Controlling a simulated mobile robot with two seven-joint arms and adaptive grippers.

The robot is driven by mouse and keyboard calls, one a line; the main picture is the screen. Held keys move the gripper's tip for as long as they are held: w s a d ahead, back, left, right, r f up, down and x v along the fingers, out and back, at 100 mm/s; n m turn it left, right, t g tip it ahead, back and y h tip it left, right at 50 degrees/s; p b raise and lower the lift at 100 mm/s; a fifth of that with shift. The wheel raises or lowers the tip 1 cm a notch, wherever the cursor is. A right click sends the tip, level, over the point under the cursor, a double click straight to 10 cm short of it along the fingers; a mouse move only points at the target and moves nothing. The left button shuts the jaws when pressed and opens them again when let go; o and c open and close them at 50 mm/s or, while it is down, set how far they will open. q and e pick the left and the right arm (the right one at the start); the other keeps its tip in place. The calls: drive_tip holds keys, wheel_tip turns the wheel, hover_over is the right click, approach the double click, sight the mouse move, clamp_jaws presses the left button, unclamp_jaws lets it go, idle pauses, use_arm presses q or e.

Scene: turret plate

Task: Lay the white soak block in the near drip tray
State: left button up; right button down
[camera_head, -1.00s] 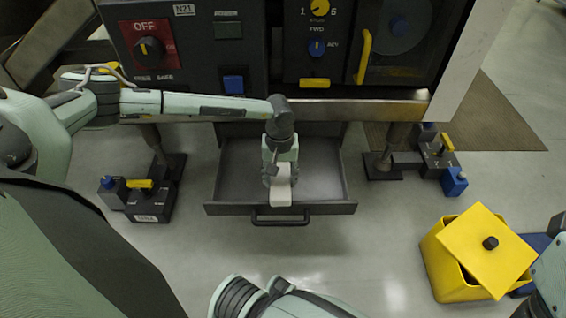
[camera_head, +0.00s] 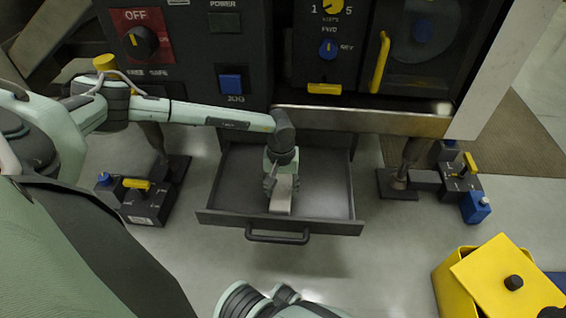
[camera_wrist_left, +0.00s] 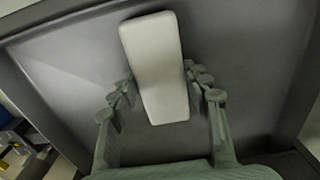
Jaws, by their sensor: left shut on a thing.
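The white soak block (camera_head: 281,205) is between the fingers of my left gripper (camera_head: 281,182), which is shut on it. In the left wrist view the pale, round-cornered block (camera_wrist_left: 155,55) lies lengthwise between the two fingers, over a grey tray floor. The open drip tray (camera_head: 330,190) is a dark grey, drawer-like tray with a handle on its front, pulled out below the machine. The gripper points down inside the tray's outline, a little left of middle. I cannot tell whether the block touches the tray floor. My right gripper is not in view.
The machine's control panel (camera_head: 235,50) and a metal edge (camera_head: 365,120) overhang the tray's back. Dark feet with blue and yellow parts stand left (camera_head: 145,200) and right (camera_head: 455,180). A yellow bin (camera_head: 455,290) with a tilted lid is at lower right.

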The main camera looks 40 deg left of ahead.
sight(281, 191)
use_arm(q)
drive_tip(key=shift+f, duration=0.2)
drive_tip(key=o, duration=1.2)
drive_tip(key=shift+r, duration=0.1)
drive_tip(key=shift+c, duration=0.2)
wheel_tip(281, 191, up, 12)
drive_tip(key=p, duration=0.3)
drive_tip(key=shift+r, duration=0.2)
